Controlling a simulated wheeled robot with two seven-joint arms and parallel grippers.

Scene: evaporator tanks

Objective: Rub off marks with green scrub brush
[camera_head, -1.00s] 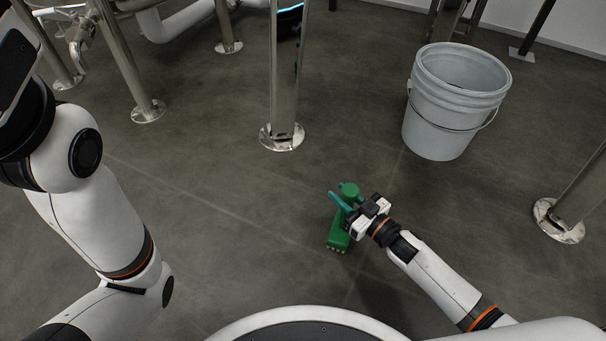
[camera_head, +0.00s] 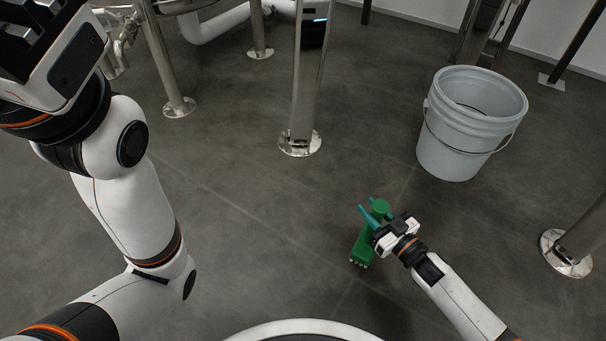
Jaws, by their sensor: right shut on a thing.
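The green scrub brush (camera_head: 362,247) is in my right gripper (camera_head: 377,220), right of the middle in the head view. The gripper is shut on it, with teal fingers around the brush near its round upper end. Pale bristles show at the brush's lower end. The brush appears held above the floor, though its exact height is hard to tell. My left gripper (camera_head: 40,40) is raised at the top left, cut off by the frame edge; its fingertips are not clear. No marks can be made out on the visible surfaces.
A grey-white bucket (camera_head: 455,140) with a wire handle stands on the floor at the right. A steel leg (camera_head: 307,80) with a round foot stands at the centre back. Another leg foot (camera_head: 566,254) is at the right edge. The dark floor (camera_head: 250,220) between is clear.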

